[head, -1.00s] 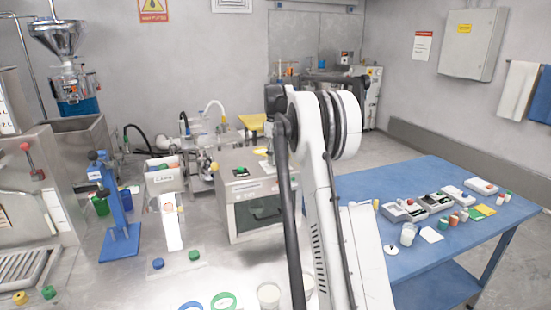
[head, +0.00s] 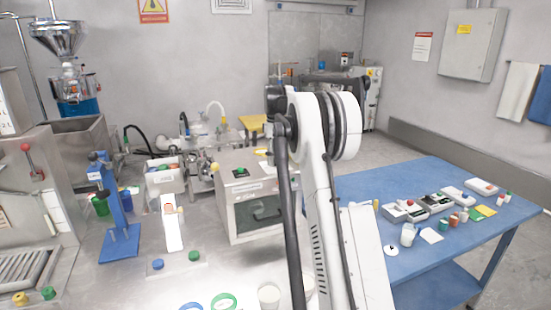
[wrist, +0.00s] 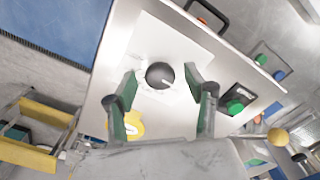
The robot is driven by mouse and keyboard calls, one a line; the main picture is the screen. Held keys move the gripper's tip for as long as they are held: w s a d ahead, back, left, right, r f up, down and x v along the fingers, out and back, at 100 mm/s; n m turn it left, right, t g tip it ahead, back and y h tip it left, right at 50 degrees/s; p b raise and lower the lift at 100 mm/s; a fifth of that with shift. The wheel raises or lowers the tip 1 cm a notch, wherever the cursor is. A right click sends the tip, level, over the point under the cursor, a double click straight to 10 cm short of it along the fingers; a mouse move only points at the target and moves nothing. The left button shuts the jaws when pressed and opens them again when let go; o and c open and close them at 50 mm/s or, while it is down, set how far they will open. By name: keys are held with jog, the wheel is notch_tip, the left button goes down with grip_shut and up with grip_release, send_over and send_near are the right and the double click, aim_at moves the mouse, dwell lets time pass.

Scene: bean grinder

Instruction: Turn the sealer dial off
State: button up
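The sealer (head: 250,205) is a metal box with a dark window, left of my arm in the head view. In the wrist view its top panel (wrist: 116,75) carries a round dark grey dial (wrist: 159,73) on a white plate. The dial has a small light mark at its lower right. My gripper (wrist: 163,86) is open, with one green-padded finger on each side of the dial and a visible gap to it. In the head view my arm hides the gripper and dial.
A green button (wrist: 235,107) in a black housing sits right of the dial, and a yellow ring (wrist: 132,124) lies below left. A black handle (wrist: 208,14) is above. In the head view, the blue table (head: 425,265) with devices stands to the right.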

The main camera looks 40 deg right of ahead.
notch_tip(320, 180, up, 12)
dwell(0.6)
dwell(0.5)
